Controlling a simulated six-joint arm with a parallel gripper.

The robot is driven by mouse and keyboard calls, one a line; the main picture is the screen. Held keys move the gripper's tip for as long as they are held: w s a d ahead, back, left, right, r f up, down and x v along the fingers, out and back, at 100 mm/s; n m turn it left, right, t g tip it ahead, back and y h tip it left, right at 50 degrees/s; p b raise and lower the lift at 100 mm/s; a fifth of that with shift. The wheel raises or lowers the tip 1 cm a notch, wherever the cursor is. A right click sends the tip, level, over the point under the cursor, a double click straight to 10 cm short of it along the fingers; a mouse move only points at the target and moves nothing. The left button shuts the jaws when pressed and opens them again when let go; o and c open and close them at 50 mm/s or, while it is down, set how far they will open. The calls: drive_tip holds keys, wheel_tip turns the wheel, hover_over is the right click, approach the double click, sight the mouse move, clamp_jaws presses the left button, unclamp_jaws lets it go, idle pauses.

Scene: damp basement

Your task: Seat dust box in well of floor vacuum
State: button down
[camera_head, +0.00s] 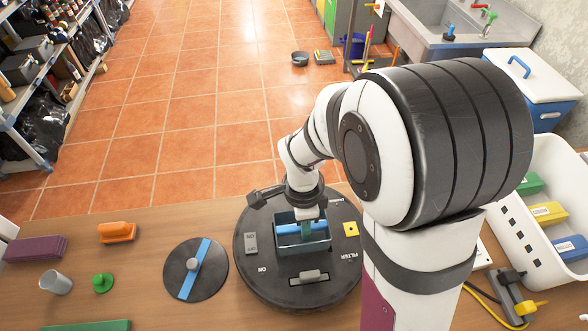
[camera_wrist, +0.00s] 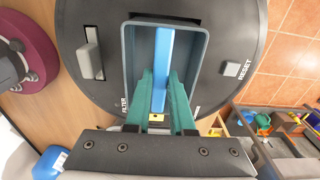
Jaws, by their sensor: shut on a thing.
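The floor vacuum (camera_head: 258,275) is a dark round disc lying on the wooden table, with a slider, grey buttons and a yellow patch on top. It fills the wrist view (camera_wrist: 215,95). The dust box (camera_head: 318,246) is a grey-blue open box with a blue bar across it, over the vacuum's middle. My gripper (camera_head: 307,232) is shut on that blue bar, its teal fingers on both sides of it in the wrist view (camera_wrist: 161,85). The box's front wall shows above the vacuum's top. The well is hidden under the box; I cannot tell how deep the box sits.
A dark round disc with a blue strip (camera_head: 186,288) lies left of the vacuum. Further left are an orange block (camera_head: 117,232), a green knob (camera_head: 102,283), a grey cup (camera_head: 56,283) and a purple block (camera_head: 35,249). A white crate (camera_head: 520,225) stands at the right.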

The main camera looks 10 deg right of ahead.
wheel_tip(320, 180, down, 6)
drive_tip(key=shift+r, duration=0.2)
drive_tip(key=c, duration=0.8)
unclamp_jaws()
drive_tip(key=shift+f, duration=0.1)
drive_tip(key=r, duration=1.2)
drive_tip(key=shift+s+a+r, duration=0.15)
drive_tip(key=shift+s+r, duration=0.1)
drive_tip(key=shift+r, duration=0.05)
drive_tip(key=s+r+n, duration=0.1)
drive_tip(key=s+n, duration=0.3)
drive_tip(key=s, duration=0.1)
drive_tip(key=s+r+n+y, duration=0.1)
drive_tip(key=s+r+n, duration=0.1)
drive_tip(key=s+n, duration=0.2)
drive_tip(key=s+r+n+y, duration=0.1)
drive_tip(key=s+r+n, duration=0.1)
drive_tip(key=s+n, duration=0.2)
drive_tip(key=shift+s+a, duration=0.2)
drive_tip(key=shift+s, duration=0.75)
drive_tip(key=shift+s+a, duration=0.15)
drive_tip(key=shift+s, duration=0.75)
